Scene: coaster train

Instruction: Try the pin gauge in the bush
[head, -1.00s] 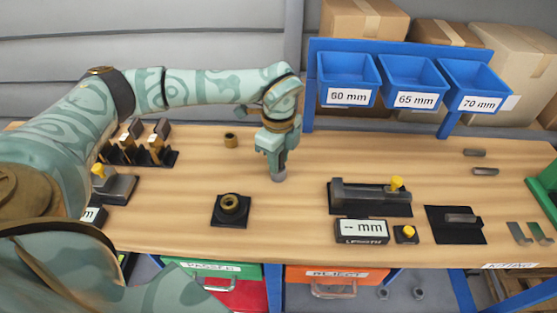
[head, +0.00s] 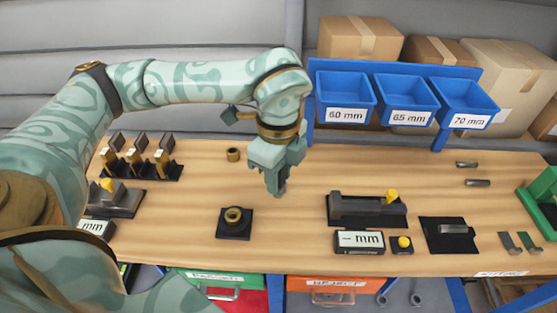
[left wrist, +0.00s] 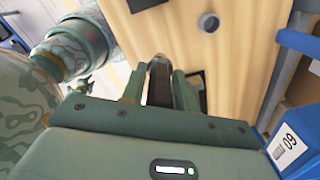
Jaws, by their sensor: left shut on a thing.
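My left gripper (head: 276,187) points down above the middle of the bench, right of the bush, apart from it. It is shut on a dark slim thing, which looks like the pin gauge (left wrist: 159,82), seen between its fingers in the left wrist view. In the head view the fingers mostly hide it. The bush (head: 233,215), a brass ring with a dark hole, sits on a square black pad (head: 246,235) near the bench's front. My right gripper is not in view.
A small brass ring (head: 233,154) stands behind the bush. A black rack (head: 171,172) with upright tools is at left. A grey fixture with a yellow knob (head: 368,207) and a mm display (head: 359,242) are at right. Blue bins (head: 408,100) hang behind. Bare bench surrounds the bush pad.

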